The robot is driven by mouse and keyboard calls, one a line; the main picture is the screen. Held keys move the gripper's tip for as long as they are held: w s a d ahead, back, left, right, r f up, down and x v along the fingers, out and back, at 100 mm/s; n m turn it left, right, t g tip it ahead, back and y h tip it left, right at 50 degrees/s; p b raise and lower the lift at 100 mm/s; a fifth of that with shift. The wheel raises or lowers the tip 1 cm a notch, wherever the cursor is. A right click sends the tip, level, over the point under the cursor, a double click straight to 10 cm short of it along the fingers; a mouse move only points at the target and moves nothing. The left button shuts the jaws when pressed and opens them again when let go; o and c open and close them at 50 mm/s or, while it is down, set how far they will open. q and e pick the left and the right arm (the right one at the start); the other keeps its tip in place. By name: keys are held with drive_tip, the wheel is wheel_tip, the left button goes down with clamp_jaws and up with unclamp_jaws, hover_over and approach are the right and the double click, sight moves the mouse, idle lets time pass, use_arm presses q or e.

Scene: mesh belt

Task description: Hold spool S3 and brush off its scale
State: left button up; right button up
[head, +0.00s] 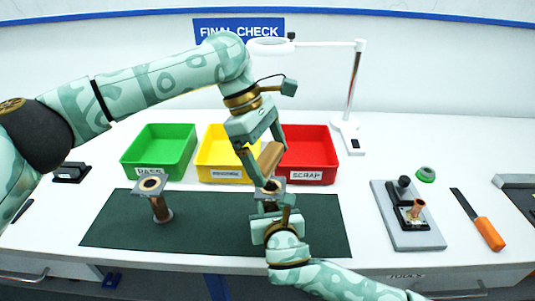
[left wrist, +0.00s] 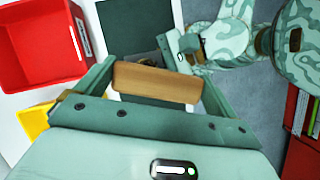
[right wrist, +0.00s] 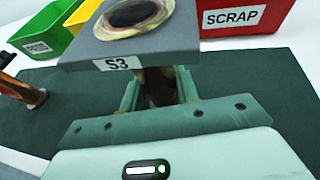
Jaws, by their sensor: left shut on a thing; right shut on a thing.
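Spool S3 (right wrist: 180,32) has a grey square flange with a dark round bore and an S3 label facing my right wrist camera. My right gripper (head: 277,213) is shut on its body, below the flange, and holds it upright over the dark green mat. The flange also shows in the head view (head: 272,187). My left gripper (head: 262,147) is shut on a brush with a brown wooden back (left wrist: 155,82). In the head view the brush (head: 270,158) is tilted just above the spool's top. I cannot tell whether it touches, and its bristles are hidden.
Another spool (head: 160,210) stands on the mat (head: 110,222) at left. Green (head: 160,150), yellow (head: 215,160) and red (head: 310,160) bins line the back. A magnifier lamp (head: 352,90), a grey fixture plate (head: 405,232) and an orange-handled tool (head: 488,232) are at right.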

use_arm(q)
drive_tip(key=shift+f, duration=2.55)
drive_tip(key=shift+f, duration=0.4)
